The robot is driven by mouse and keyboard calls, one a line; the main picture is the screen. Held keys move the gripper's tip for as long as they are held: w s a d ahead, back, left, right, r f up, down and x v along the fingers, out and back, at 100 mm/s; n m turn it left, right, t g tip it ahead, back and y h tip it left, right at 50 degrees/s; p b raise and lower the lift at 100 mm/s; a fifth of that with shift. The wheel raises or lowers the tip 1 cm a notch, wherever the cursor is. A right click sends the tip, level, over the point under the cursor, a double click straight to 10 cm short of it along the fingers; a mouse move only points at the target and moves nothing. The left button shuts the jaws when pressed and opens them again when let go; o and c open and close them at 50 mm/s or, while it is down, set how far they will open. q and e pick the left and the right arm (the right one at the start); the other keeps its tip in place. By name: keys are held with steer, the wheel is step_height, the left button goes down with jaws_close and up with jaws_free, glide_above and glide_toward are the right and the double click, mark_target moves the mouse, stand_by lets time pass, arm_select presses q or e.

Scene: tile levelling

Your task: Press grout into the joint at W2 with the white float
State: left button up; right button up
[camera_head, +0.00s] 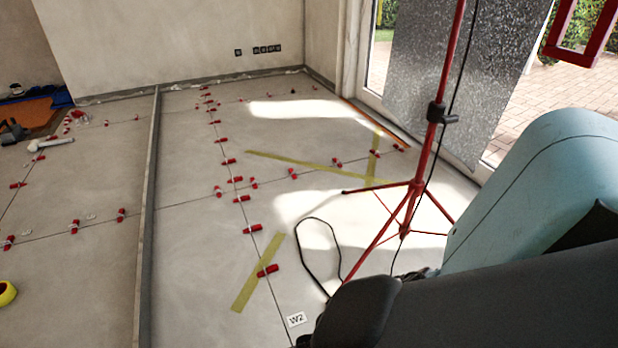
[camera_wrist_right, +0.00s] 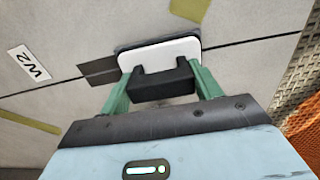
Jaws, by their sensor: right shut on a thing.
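The white float (camera_wrist_right: 160,50) is in the right wrist view, a white plate with a dark edge and a black handle block. My right gripper (camera_wrist_right: 161,82) is shut on it, with a green finger at each side of the handle. The float lies over the line of the joint (camera_wrist_right: 235,44); whether it touches the floor I cannot tell. A dark grey strip (camera_wrist_right: 98,71) lies along the joint just left of it. The W2 label (camera_wrist_right: 30,67) is left of the strip and also shows in the head view (camera_head: 295,319). There my arm hides the float. My left gripper is not in view.
A red tripod (camera_head: 405,230) with a cable stands on the tiles beyond my arm. Red levelling clips (camera_head: 252,229) line several joints. Yellow tape strips (camera_head: 258,272) lie on the floor. A long grey bar (camera_head: 148,200) crosses the left side. An orange mesh (camera_wrist_right: 305,100) is at right in the wrist view.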

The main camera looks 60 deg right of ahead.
steer(key=shift+s+a+r, duration=0.1)
steer(key=shift+s+a, duration=0.25)
steer(key=shift+s, duration=0.15)
steer(key=shift+s+a+p, duration=0.1)
steer(key=shift+a+p, duration=0.05)
steer(key=shift+p, duration=0.15)
steer(key=shift+s+a, duration=0.5)
steer(key=shift+s, duration=0.05)
steer(key=shift+s+a+p, duration=0.6)
steer(key=shift+s, duration=0.15)
steer(key=shift+s+a, duration=0.1)
steer(key=shift+s, duration=0.05)
